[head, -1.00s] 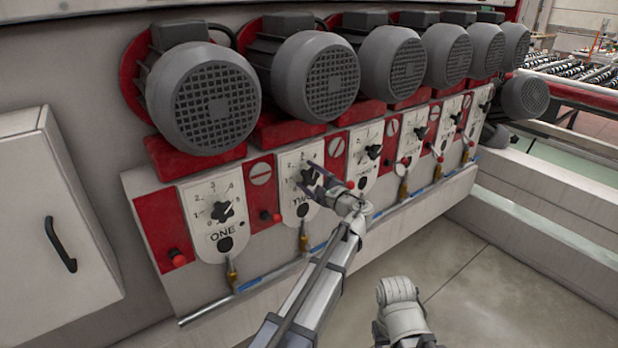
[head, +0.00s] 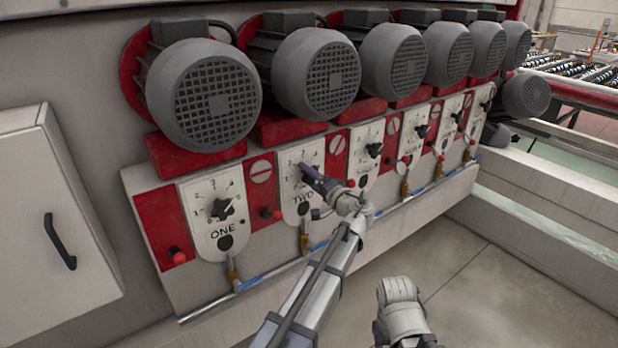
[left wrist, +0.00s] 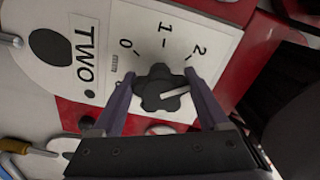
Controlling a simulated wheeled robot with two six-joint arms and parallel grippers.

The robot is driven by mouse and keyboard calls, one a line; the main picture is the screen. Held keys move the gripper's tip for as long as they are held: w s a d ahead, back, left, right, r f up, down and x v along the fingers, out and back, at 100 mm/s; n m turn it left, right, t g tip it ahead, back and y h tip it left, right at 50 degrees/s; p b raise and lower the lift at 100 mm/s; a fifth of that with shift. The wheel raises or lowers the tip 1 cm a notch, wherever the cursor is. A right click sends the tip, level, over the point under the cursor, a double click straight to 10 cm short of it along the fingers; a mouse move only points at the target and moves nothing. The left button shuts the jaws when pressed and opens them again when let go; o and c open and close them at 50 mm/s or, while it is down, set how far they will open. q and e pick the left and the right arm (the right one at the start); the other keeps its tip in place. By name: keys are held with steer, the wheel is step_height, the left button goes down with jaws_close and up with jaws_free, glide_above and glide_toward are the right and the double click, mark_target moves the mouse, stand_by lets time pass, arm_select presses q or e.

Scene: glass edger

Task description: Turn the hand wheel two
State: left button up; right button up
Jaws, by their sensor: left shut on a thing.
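The black lobed hand wheel with a white pointer line sits on the dial plate marked TWO (head: 291,205). In the left wrist view the hand wheel (left wrist: 162,90) lies between my two fingers, and its pointer line aims toward the right of the picture, near the 2 side. My left gripper (head: 312,177) is at this dial and shut on the wheel; in the head view it hides most of the wheel. The TWO plate also shows in the left wrist view (left wrist: 120,30). My right arm shows at the bottom of the head view, but its fingers cannot be made out.
Dial ONE (head: 219,208) is to the left, and the THREE dial (head: 366,155) is to the right. Large grey motors (head: 318,75) overhang the dials. A pipe with brass fittings (head: 304,243) runs below.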

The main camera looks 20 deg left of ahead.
arm_select(q)
steer(key=shift+f+n, duration=0.1)
steer(key=shift+n, duration=1.1)
steer(key=o, duration=1.2)
steer(key=shift+o, duration=0.2)
steer(key=v, duration=0.7)
steer(key=shift+s+d, duration=0.25)
steer(key=shift+d, duration=0.1)
